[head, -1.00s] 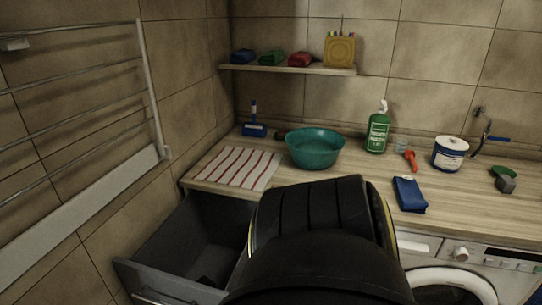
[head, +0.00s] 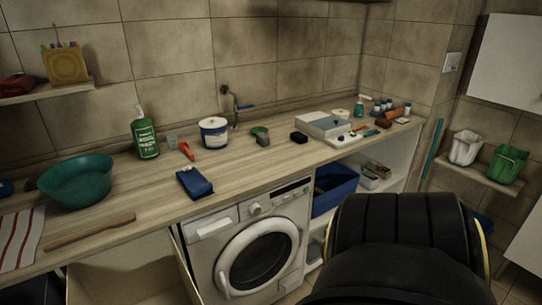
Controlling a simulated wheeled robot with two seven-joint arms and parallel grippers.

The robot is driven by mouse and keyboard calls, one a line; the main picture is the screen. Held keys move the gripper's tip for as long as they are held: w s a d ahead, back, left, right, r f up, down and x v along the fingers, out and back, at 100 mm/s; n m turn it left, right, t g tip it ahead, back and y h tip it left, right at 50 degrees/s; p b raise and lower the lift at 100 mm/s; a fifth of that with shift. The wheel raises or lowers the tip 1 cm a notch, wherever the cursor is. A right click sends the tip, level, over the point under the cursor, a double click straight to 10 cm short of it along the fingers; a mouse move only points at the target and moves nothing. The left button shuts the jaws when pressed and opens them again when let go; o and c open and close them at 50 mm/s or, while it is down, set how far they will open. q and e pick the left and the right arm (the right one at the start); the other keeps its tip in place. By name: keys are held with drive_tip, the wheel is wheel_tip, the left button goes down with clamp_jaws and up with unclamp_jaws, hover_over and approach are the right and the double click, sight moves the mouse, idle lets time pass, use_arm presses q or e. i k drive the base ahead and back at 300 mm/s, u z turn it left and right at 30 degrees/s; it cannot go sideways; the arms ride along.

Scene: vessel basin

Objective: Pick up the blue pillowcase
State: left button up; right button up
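A folded dark blue cloth (head: 194,182), which looks like the blue pillowcase, lies flat near the front edge of the wooden counter (head: 150,195), above the washing machine. Nothing is touching it. Neither of my grippers shows in the head view, so their state cannot be seen. A large black part of my own body fills the lower right of the view.
Near the cloth are a green bottle (head: 145,137), a red-orange tool (head: 187,151) and a white tub (head: 214,132). A teal basin (head: 76,181) stands left. The washing machine (head: 257,253) is below. A blue bin (head: 334,190) sits under the counter.

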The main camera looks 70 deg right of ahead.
sight(198, 186)
drive_tip(key=z, duration=1.55)
drive_tip(key=i, duration=0.1)
